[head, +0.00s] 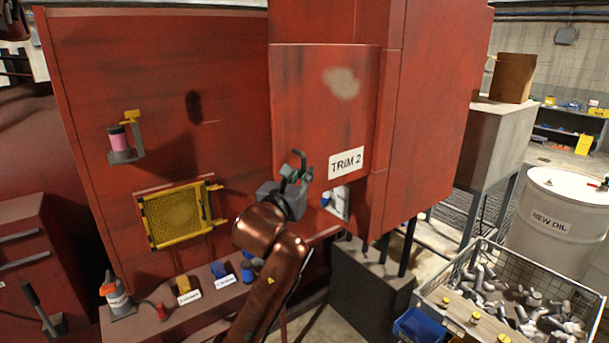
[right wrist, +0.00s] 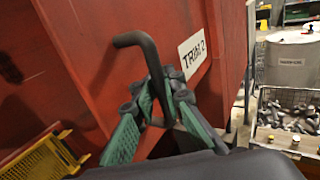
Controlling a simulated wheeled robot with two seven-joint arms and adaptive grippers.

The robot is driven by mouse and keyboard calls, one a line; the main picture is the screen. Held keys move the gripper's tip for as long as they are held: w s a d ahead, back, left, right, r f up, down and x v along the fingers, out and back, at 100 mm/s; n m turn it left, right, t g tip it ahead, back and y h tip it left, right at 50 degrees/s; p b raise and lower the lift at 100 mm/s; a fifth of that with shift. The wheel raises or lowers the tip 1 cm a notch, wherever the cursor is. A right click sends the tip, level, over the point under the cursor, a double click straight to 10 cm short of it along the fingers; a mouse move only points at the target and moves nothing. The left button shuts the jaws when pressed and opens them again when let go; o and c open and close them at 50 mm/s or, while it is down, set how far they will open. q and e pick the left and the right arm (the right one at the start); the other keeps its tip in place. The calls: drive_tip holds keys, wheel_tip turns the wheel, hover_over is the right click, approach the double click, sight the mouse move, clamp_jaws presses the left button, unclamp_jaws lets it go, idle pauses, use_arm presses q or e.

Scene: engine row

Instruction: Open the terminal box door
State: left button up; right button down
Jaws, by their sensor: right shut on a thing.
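The terminal box door (head: 315,110) is a red panel with a white TRIM 2 label (head: 346,163) and a pale worn patch. It stands on the front of a large red box (head: 430,110). A pale plate with a blue part (head: 340,203) shows below the door's lower right corner; I cannot tell how far the door stands off the box. My right gripper (head: 297,180) is at the lower part of the door. In the right wrist view its green-padded fingers (right wrist: 150,115) are shut around a dark bent handle (right wrist: 143,42). My left gripper's fingers are not seen.
A yellow mesh panel (head: 180,215) and a bracket with a pink spool (head: 118,140) are on the red wall at left. A ledge (head: 165,325) with small labelled items runs below. A wire basket of metal parts (head: 510,300) and a white oil drum (head: 555,215) stand at right.

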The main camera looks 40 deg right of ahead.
drive_tip(key=shift+w+a+f, duration=0.1)
drive_tip(key=shift+f, duration=0.05)
drive_tip(key=c, duration=2.4)
unclamp_jaws()
drive_tip(key=shift+a, duration=0.1)
drive_tip(key=o, duration=0.3)
drive_tip(key=shift+a, duration=0.2)
drive_tip(key=shift+o, duration=0.3)
drive_tip(key=shift+d, duration=0.3)
drive_tip(key=shift+a, duration=0.15)
drive_tip(key=v, duration=1.1)
drive_tip(key=shift+s+a, duration=0.3)
drive_tip(key=shift+s, duration=0.05)
